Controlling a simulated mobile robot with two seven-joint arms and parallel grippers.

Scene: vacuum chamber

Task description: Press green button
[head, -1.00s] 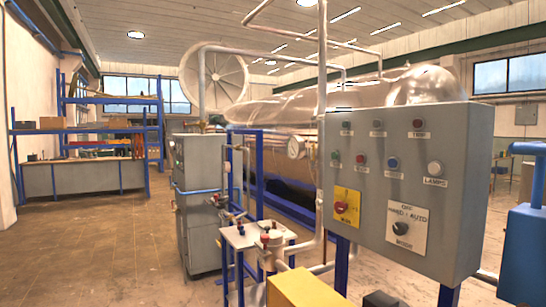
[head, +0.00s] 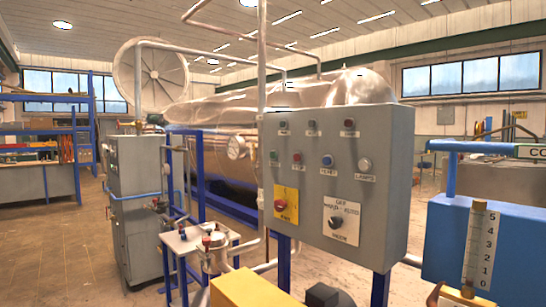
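A grey control panel box (head: 335,185) stands on blue legs at the right of centre in the head view. A small green button (head: 273,156) sits at the left end of its middle row, close to the panel's left edge. Beside it to the right are a red button (head: 297,157), a blue button (head: 328,160) and a pale round button (head: 365,164). A small dark green light (head: 283,123) sits in the row above. Neither of my grippers is in view.
A red knob on a yellow plate (head: 285,203) and a black selector (head: 336,222) sit lower on the panel. A yellow block (head: 250,289) stands low in front. A blue tank (head: 500,240) with a scale is at right. Open floor (head: 60,260) lies at left.

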